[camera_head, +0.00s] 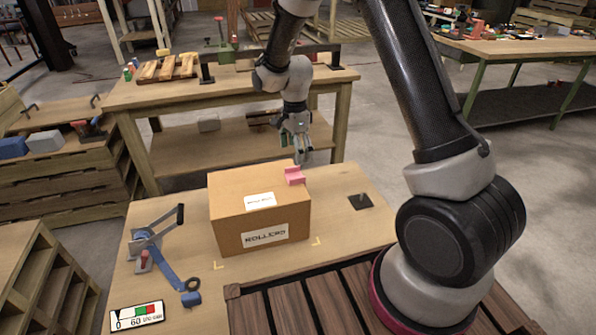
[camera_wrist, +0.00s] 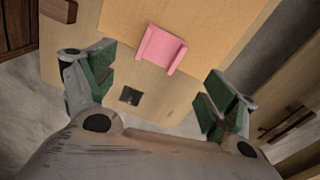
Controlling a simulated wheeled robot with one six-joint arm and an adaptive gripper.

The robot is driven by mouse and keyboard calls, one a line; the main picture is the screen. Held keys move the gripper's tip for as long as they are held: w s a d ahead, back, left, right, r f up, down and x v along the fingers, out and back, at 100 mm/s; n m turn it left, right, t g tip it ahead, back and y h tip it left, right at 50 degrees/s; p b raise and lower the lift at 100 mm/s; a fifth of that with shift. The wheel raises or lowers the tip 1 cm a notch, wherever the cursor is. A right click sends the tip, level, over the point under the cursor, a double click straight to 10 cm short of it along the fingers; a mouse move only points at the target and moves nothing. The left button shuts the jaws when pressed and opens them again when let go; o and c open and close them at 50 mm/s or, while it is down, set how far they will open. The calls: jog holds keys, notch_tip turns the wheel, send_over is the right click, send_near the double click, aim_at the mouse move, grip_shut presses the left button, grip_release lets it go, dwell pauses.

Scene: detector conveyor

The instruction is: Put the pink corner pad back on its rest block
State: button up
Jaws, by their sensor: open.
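The pink corner pad (camera_head: 294,176) sits on the top right edge of the cardboard box (camera_head: 262,216) labelled ROLLERS. In the wrist view the pink pad (camera_wrist: 161,49) lies at the edge of the box top (camera_wrist: 215,30), ahead of the jaws. My gripper (camera_head: 303,155) is above and just behind the pad, apart from it. In the wrist view the green-padded fingers of my gripper (camera_wrist: 157,88) are spread wide with nothing between them. A small dark square piece (camera_head: 360,201) lies on the table right of the box; I cannot tell whether it is the rest block.
A blue lever tool (camera_head: 167,259) and a dial card (camera_head: 136,317) are on the table (camera_head: 340,236) left of the box. A slatted dark surface (camera_head: 335,300) is in front. A wooden workbench (camera_head: 130,95) stands behind. The table right of the box is mostly clear.

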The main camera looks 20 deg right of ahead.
aim_at(296, 169)
jog(key=shift+f+m, duration=0.35)
jog(key=shift+m, duration=0.65)
notch_tip(296, 169, down, 7)
jog(key=shift+d+f, duration=0.1)
jog(key=c, duration=1.1)
